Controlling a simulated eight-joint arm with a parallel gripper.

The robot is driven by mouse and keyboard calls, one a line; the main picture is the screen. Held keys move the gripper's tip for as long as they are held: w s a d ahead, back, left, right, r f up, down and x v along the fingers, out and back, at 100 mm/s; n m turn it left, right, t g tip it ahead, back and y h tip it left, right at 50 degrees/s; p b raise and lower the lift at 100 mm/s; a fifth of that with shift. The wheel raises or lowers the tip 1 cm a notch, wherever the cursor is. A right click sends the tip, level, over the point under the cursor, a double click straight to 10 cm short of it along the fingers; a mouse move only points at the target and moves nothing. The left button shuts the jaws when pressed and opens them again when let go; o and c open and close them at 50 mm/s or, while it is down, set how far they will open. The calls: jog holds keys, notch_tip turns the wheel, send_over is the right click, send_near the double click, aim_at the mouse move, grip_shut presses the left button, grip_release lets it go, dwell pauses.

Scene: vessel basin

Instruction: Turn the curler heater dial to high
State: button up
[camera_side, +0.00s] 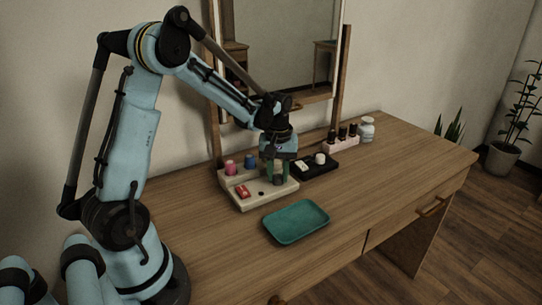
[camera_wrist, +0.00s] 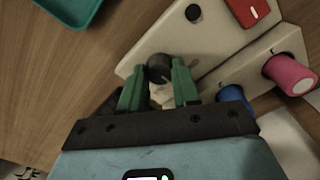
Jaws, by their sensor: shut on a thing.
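The curler heater (camera_side: 262,199) is a cream stepped box on the desk, and it fills the upper right of the wrist view (camera_wrist: 225,50). Its dark round dial (camera_wrist: 158,64) sits between the green fingers of my gripper (camera_wrist: 159,74), which is shut on it. In the side view my gripper (camera_side: 278,172) points down at the heater's right end, and its fingers partly hide the dial. The dial's pointer and marks cannot be read. A red rocker switch (camera_side: 243,191) and a small dark round spot (camera_wrist: 193,12) are on the same panel.
A pink curler (camera_side: 230,168) and a blue curler (camera_side: 251,161) stand at the heater's back. A black tray (camera_side: 315,167) with small white items is to the right. A teal tray (camera_side: 296,222) lies in front.

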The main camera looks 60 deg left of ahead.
aim_at(278, 177)
jog(key=m, duration=0.5)
jog(key=shift+m, duration=0.3)
jog(key=m, duration=0.4)
jog(key=shift+m, duration=0.7)
jog(key=o, duration=1.1)
jog(key=shift+c, duration=0.2)
notch_tip(278, 177, up, 12)
jog(key=shift+d+r, duration=0.1)
